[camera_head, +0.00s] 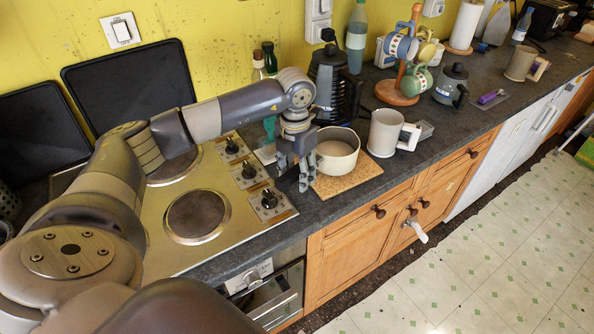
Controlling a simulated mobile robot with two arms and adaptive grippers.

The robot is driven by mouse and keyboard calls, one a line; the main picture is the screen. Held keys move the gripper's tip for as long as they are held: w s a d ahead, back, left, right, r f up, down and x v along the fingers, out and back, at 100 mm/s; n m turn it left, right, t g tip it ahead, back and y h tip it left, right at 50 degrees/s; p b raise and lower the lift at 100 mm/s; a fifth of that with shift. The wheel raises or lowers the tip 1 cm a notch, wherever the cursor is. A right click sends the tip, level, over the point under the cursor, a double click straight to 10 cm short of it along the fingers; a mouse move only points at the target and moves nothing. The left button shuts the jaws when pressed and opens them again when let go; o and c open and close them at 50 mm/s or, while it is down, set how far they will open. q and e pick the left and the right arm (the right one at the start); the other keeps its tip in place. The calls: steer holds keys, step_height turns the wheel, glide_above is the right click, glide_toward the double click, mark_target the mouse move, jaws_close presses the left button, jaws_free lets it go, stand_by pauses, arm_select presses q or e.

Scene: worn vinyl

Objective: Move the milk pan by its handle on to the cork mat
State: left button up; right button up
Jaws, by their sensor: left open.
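The milk pan (337,163), a cream pot with an open top, sits on the cork mat (363,172) on the dark worktop, just right of the hob. Its base appears to be within the mat. My left gripper (293,174) points down at the left side of the pan, close to the mat's left edge. It is open, with nothing seen between its fingers. The pan's handle is not visible; my gripper may hide it. I cannot tell whether a finger touches the pan. My right gripper is not in view.
A beige jug (384,134) stands close right of the pan. The worktop's front edge is just before the mat.

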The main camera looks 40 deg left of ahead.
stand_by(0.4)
arm_select(q)
steer(key=shift+r, duration=0.35)
steer(key=shift+s+r+p, duration=0.1)
steer(key=shift+r+p, duration=2.45)
steer(key=shift+r, duration=1.15)
steer(key=shift+r, duration=0.1)
step_height(320, 180, up, 12)
steer(key=shift+s, duration=0.15)
